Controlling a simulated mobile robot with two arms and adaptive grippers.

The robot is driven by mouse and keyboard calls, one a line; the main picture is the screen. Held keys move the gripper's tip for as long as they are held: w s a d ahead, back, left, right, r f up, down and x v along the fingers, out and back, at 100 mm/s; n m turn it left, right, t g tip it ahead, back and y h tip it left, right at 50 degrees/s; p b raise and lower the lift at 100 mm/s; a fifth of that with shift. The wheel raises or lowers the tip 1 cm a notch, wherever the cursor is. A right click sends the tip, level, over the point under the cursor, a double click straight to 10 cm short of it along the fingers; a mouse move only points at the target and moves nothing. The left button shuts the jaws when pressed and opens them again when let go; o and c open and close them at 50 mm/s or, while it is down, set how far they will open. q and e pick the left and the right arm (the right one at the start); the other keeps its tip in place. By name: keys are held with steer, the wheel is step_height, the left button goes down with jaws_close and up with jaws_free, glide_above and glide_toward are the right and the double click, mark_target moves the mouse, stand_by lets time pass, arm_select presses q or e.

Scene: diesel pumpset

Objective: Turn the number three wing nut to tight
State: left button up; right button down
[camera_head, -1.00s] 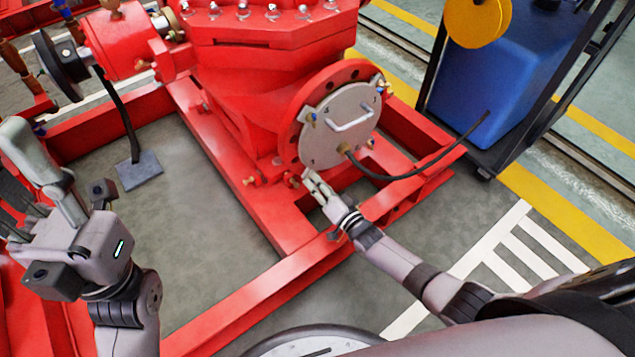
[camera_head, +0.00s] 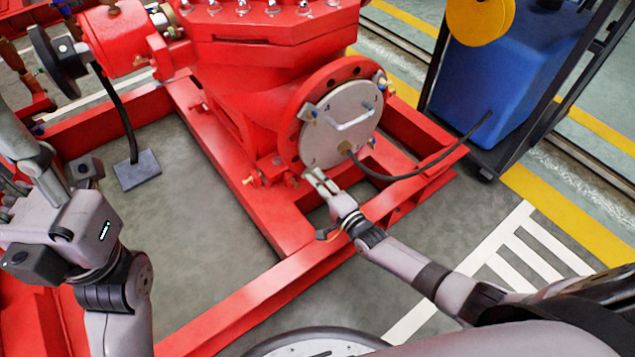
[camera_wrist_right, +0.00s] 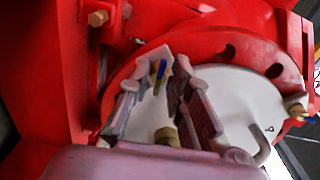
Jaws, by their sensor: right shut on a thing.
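A round grey cover plate (camera_head: 326,145) with a bar handle (camera_head: 355,119) sits on the red flange of the pump. My right gripper (camera_head: 313,176) is at the plate's lower left edge in the head view.
A black hose (camera_head: 410,177) runs from a brass fitting (camera_wrist_right: 167,136) on the plate towards a blue tank (camera_head: 500,80) in a dark frame. A red base rail (camera_head: 270,290) crosses below my right gripper.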

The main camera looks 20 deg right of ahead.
stand_by(0.4)
steer(key=c, duration=1.8)
jaws_free()
steer(key=shift+s, duration=0.1)
steer(key=v, duration=1.2)
steer(key=shift+d, duration=0.1)
